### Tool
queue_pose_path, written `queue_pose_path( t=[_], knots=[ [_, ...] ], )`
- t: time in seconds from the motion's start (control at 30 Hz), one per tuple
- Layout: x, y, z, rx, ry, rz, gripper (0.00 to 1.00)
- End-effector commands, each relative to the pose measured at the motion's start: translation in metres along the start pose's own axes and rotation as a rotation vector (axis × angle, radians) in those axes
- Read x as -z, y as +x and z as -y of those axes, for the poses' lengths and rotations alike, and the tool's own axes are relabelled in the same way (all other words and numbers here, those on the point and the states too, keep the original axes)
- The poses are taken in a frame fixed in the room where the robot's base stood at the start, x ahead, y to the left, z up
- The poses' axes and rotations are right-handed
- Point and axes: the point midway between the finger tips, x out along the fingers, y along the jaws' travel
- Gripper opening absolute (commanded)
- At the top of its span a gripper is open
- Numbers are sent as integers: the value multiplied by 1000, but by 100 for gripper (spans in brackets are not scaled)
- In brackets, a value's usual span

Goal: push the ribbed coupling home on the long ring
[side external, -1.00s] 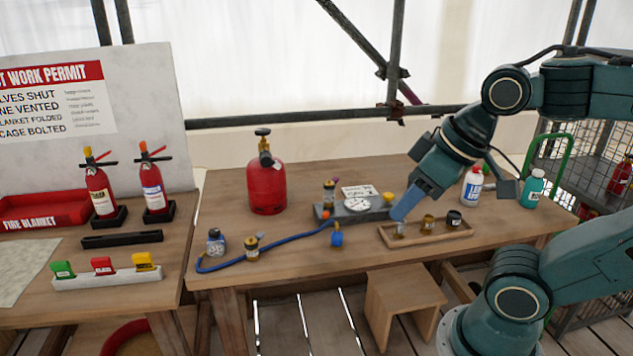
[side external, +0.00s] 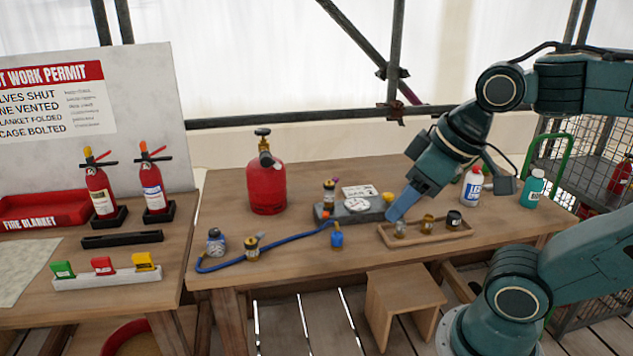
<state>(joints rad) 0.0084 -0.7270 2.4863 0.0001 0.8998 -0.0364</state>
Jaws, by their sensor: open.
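My gripper (side external: 393,214) hangs low over the table, just behind the left end of a shallow wooden tray. It is open, and its fingertips overlap the area between the tray and a grey block. In the tray stand small fittings: a silver one (side external: 400,228) closest to my fingers, a brass one (side external: 427,223) and a black one (side external: 453,219). At this size I cannot tell which is the ribbed coupling or which part is the long ring. A brass fitting (side external: 329,193) stands upright on the left end of the grey block.
The wooden tray (side external: 440,236) lies near the table's front edge. The grey block (side external: 366,215) carries a dial. A red gas cylinder (side external: 266,188) stands behind; bottles stand at right.

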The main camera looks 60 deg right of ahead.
Motion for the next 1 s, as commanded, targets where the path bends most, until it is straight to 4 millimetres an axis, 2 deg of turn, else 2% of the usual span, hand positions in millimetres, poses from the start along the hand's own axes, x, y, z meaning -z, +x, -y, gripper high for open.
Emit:
queue_pose_path(
  t=[0.47, 1.0],
  knots=[
    [44, 20, -21, -14, -267, 102, 53],
    [96, 70, -65, 36, -648, 240, 53]
  ],
)
